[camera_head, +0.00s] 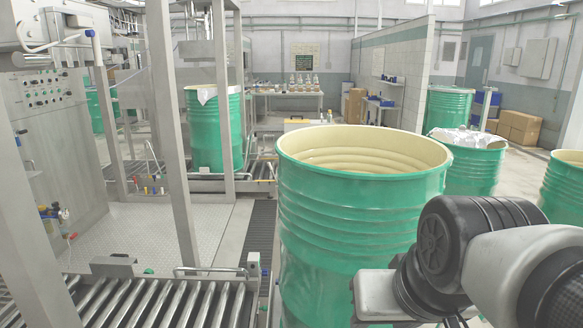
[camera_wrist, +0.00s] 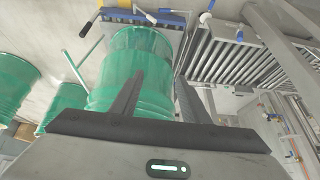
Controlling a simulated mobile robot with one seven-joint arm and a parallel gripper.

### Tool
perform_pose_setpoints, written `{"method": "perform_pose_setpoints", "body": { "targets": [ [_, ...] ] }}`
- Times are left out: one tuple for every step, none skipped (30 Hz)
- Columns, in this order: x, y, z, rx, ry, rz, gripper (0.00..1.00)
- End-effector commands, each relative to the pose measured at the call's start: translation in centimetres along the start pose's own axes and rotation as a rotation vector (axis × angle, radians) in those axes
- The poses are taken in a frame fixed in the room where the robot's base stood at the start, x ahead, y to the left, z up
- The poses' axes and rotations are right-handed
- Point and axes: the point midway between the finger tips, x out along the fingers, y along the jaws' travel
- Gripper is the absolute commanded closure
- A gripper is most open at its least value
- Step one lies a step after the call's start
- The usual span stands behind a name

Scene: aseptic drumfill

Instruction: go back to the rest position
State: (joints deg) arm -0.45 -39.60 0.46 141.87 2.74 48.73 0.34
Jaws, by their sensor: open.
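My gripper (camera_wrist: 158,98) shows in the wrist view with its two dark fingers apart and nothing between them. Beyond the fingers in that view stands a green drum (camera_wrist: 140,48), seen at a steep tilt; I cannot tell the distance to it. In the head view my arm reaches in from the lower right, and the gripper itself is out of that view. A large open green drum (camera_head: 350,215) with a cream inside stands close in front, just left of my arm. It is upright, and its low part is partly hidden by the arm.
A roller conveyor (camera_head: 150,305) lies at the lower left, beside a steel frame post (camera_head: 172,130) and a control panel (camera_head: 40,105). Another green drum (camera_head: 213,130) stands on rollers inside the frame. More drums (camera_head: 472,168) stand at the right.

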Motion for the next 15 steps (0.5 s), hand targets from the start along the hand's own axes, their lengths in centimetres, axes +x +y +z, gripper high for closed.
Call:
{"method": "perform_pose_setpoints", "body": {
  "targets": [
    [-0.7, 0.9, 1.1, -0.013, -0.003, 0.025, 0.58],
    [-0.9, 1.4, 1.9, -0.021, -0.010, 0.040, 0.58],
    [-2.4, 1.4, 1.2, -0.025, -0.015, 0.044, 0.58],
    [-3.1, 1.3, 0.7, -0.025, -0.016, 0.043, 0.58],
    [-3.6, 1.3, 0.4, -0.024, -0.016, 0.042, 0.58],
    [-4.3, 1.2, -0.1, -0.024, -0.017, 0.041, 0.58],
    [-4.8, 1.2, -0.3, -0.024, -0.016, 0.041, 0.58],
    [-5.4, 1.1, -0.7, -0.024, -0.016, 0.041, 0.58],
    [-6.1, 1.1, -1.1, -0.024, -0.016, 0.040, 0.58],
    [-6.8, 1.1, -1.5, -0.024, -0.016, 0.040, 0.58],
    [-7.4, 1.0, -1.9, -0.023, -0.016, 0.040, 0.58],
    [-8.4, 1.0, -2.4, -0.023, -0.015, 0.040, 0.58],
    [-9.1, 0.9, -2.8, -0.023, -0.015, 0.040, 0.58],
    [-10.0, 0.9, -3.3, -0.023, -0.015, 0.040, 0.58],
    [-11.2, 0.8, -4.0, -0.023, -0.015, 0.039, 0.58]
  ]
}}
